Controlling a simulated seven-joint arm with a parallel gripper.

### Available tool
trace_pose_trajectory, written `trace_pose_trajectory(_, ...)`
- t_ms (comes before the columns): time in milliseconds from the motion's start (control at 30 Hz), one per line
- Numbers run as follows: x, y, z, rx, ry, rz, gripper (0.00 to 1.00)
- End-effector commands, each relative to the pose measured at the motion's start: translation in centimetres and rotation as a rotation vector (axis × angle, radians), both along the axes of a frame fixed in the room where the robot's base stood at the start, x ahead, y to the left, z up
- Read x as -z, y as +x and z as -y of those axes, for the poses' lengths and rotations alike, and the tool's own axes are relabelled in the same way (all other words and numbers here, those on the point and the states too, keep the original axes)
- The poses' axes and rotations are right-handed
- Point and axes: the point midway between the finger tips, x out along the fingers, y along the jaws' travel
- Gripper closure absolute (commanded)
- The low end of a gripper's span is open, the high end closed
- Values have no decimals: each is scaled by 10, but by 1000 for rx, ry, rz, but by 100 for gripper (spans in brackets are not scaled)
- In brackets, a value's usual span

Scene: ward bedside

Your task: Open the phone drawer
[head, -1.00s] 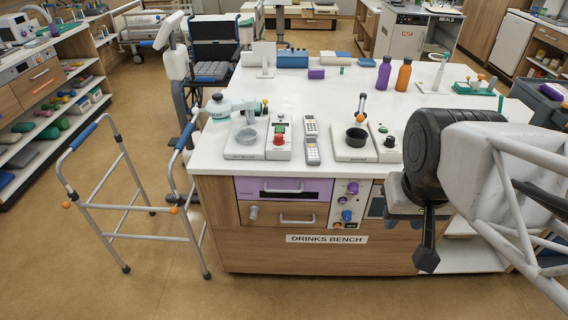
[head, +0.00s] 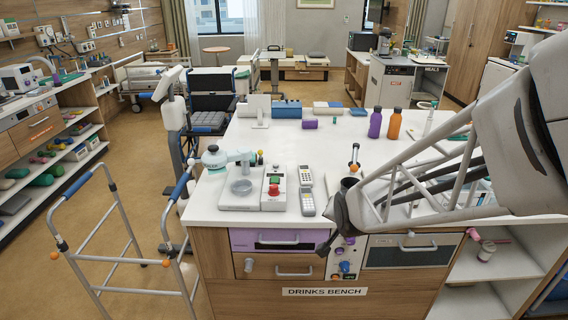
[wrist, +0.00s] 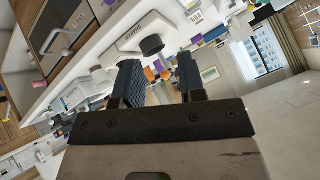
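The bench front, labelled DRINKS BENCH, holds a purple drawer (head: 250,243) with a pale bar handle and a wooden drawer (head: 258,269) with a similar handle below it. I cannot read which is the phone drawer. My gripper (head: 325,248) is at the bench's front edge, just right of these drawers, and hides part of the knob panel. In the wrist view my gripper (wrist: 160,78) shows two dark fingers apart with nothing held between them. A phone-like handset (head: 307,196) lies on the bench top above the drawers.
A knob panel (head: 346,266) sits right of the drawers, then a grey-fronted compartment (head: 400,256) with a handle. A walking frame (head: 117,262) stands at the left, close to the bench corner. A device with a red button (head: 274,189) stands on top. Floor in front is mostly out of view.

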Motion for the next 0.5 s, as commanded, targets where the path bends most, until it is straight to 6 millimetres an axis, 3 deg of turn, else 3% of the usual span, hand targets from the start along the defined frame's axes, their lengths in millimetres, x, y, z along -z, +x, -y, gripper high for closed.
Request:
trace_pose_trajectory(200,43,47,-25,48,140,135,63)
trace_pose_trajectory(500,102,90,-61,85,375,309,63)
